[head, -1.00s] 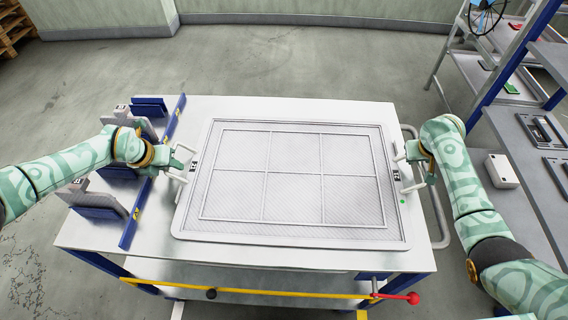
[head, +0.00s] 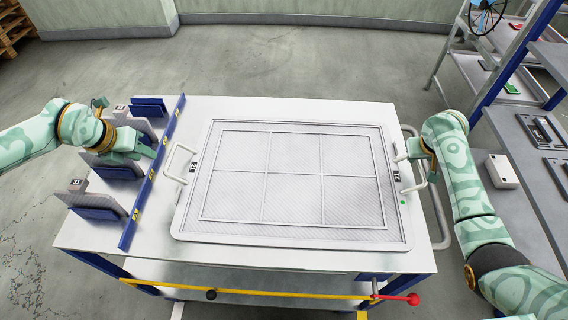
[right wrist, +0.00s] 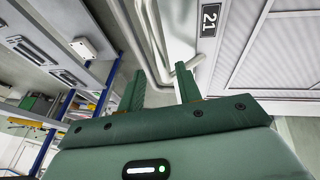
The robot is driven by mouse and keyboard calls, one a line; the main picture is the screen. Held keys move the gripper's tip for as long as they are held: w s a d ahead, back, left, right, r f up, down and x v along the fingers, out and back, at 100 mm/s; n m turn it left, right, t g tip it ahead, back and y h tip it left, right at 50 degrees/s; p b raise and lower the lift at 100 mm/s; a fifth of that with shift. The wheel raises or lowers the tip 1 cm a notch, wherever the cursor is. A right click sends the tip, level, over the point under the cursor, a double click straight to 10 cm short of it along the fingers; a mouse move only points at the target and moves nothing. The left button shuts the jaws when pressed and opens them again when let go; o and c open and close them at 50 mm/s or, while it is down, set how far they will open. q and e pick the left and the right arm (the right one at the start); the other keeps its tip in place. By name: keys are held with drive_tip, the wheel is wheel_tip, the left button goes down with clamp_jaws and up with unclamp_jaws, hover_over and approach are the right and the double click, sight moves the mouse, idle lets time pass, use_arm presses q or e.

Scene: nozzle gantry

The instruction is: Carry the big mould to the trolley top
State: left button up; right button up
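The big mould (head: 292,222), a wide grey framed plate with a ribbed grid of six fields, lies flat on the white trolley top (head: 150,262). It has a white handle on its left (head: 177,160) and one on its right (head: 433,172). My left gripper (head: 154,152) is left of the left handle, apart from it, over the blue rail; it looks open and empty. My right gripper (head: 428,163) is at the right handle. In the right wrist view its fingers (right wrist: 160,88) are apart, with the white handle (right wrist: 187,66) by their tips and the mould's label "21" beyond.
Blue holders with upright grey plates (head: 95,197) stand behind a blue rail (head: 130,228) on the trolley's left. A yellow bar and red knob (head: 413,299) run along the front edge. A grey bench (head: 510,130) with a white box (head: 502,171) stands at right.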

drive_tip(key=v, duration=0.9)
drive_tip(key=shift+s+r, duration=0.15)
drive_tip(key=shift+r, duration=0.2)
